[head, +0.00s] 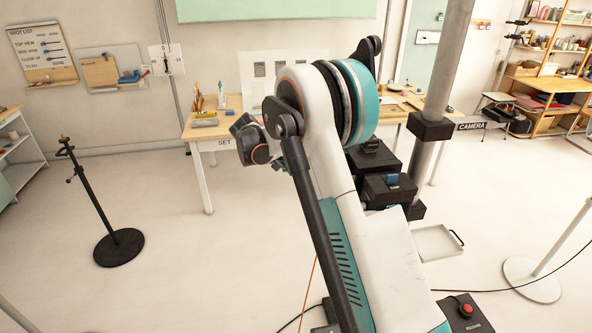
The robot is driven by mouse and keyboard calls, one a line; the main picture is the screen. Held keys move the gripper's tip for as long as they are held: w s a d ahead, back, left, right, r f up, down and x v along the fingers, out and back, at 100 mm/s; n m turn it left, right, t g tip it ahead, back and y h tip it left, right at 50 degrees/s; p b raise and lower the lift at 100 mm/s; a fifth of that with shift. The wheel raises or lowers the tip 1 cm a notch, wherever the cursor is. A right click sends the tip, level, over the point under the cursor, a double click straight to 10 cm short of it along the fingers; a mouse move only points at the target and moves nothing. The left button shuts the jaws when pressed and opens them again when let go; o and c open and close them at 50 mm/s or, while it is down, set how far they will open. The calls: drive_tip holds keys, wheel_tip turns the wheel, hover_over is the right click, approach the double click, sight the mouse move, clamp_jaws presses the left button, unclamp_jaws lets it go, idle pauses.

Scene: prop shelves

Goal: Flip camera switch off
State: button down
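A sign reading CAMERA (471,126) shows right of the thick grey post. I cannot tell whether either carries the camera switch, or how any switch is set. My arm fills the middle of the view. A dark part with an orange ring left of its top joint seems to be its far end. No fingertips can be made out, and nothing held is visible.
A table (228,128) with a SET label stands behind my arm. A black stand (118,240) is at left, a white round base (531,280) at right. A grey tray (436,243), a red-button box (466,309) and cables lie on the floor. Floor at left centre is clear.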

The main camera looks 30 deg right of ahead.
drive_tip(key=shift+v, duration=1.2)
drive_tip(key=shift+a+f, duration=0.1)
drive_tip(key=shift+a, duration=0.1)
